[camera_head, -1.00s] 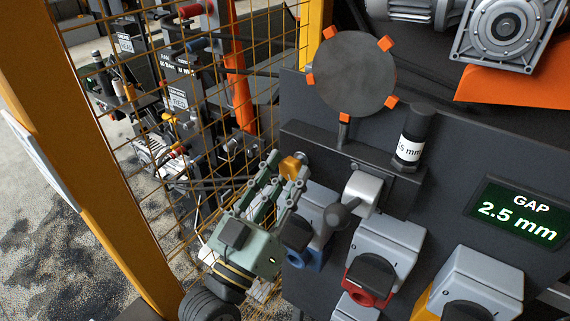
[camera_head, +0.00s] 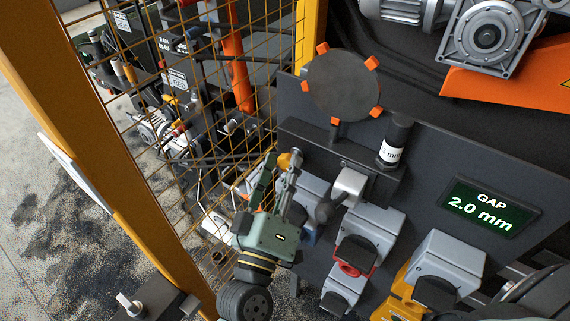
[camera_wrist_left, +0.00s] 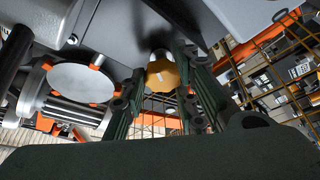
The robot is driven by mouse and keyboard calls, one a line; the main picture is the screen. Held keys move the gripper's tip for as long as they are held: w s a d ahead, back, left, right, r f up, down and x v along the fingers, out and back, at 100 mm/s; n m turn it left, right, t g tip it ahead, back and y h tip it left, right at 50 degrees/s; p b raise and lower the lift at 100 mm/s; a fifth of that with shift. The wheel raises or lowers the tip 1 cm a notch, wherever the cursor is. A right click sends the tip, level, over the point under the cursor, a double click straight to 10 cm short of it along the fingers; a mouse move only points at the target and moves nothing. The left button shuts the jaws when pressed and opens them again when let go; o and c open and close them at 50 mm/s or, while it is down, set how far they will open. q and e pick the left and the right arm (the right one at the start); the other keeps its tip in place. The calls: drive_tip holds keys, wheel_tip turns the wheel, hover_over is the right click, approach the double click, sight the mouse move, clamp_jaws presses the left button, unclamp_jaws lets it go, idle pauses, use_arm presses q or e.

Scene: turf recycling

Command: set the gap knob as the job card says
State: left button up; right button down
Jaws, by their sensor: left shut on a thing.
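The gap knob (camera_head: 284,160) is a small orange-yellow knob at the left end of the dark panel, partly hidden by my fingers. In the left wrist view the knob (camera_wrist_left: 163,76) sits between the two fingers, with a pale mark on its face. My left gripper (camera_head: 279,168) is shut on it. I see no readable job card. My right gripper is out of view.
A grey lever (camera_head: 346,188) and grey switch boxes with red (camera_head: 357,252) and yellow parts crowd the panel right of my gripper. A disc with orange tabs (camera_head: 342,86) stands above. Wire mesh (camera_head: 235,100) and a yellow post (camera_head: 120,190) bound the left.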

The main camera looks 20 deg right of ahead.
use_arm(q)
drive_tip(key=shift+r, duration=0.15)
drive_tip(key=o, duration=1.1)
drive_tip(key=shift+s+d, duration=0.1)
drive_tip(key=shift+d, duration=0.05)
drive_tip(key=shift+c, duration=0.2)
drive_tip(key=v, duration=1.2)
